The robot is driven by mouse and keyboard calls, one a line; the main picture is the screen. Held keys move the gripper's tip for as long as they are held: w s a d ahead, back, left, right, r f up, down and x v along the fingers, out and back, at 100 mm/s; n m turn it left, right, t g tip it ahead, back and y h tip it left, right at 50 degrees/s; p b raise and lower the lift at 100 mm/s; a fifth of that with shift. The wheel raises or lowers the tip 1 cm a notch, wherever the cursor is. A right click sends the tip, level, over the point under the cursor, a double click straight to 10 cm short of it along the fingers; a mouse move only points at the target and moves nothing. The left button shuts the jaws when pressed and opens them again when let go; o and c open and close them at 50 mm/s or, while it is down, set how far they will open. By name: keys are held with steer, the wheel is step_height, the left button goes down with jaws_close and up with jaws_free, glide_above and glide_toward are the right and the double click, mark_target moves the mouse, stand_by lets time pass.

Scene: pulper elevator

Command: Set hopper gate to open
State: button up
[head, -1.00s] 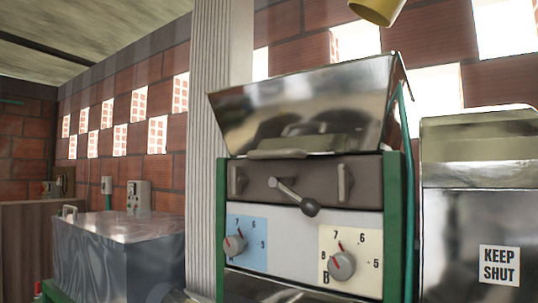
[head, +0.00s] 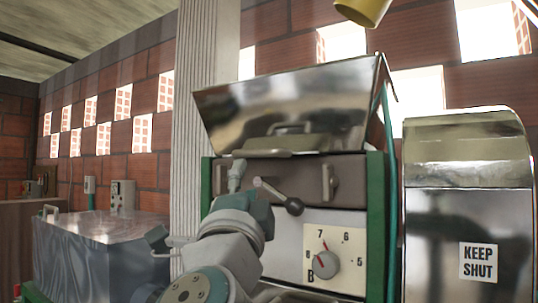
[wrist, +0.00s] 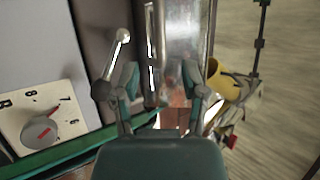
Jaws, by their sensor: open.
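The lever (head: 272,192), a metal rod with a dark round knob, sits on the brown-grey panel below the shiny hopper (head: 285,110). It slants down to the right in the head view. My gripper (head: 238,172) is in front of the panel, left of the lever; my arm hides much of it. In the wrist view, the lever (wrist: 115,62) and its knob lie just left of the left finger. My gripper (wrist: 160,75) is open there, its fingers apart, with no object clearly held. I cannot tell whether the left finger touches the knob.
Dial B (head: 326,264) is below the lever and also shows in the wrist view (wrist: 40,130). My arm covers dial A's place. A metal cabinet marked KEEP SHUT (head: 468,200) stands right. A covered metal box (head: 100,250) stands left.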

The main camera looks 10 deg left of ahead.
mark_target(252, 156)
steer(key=x, duration=0.9)
steer(key=shift+w, duration=0.25)
jaws_close()
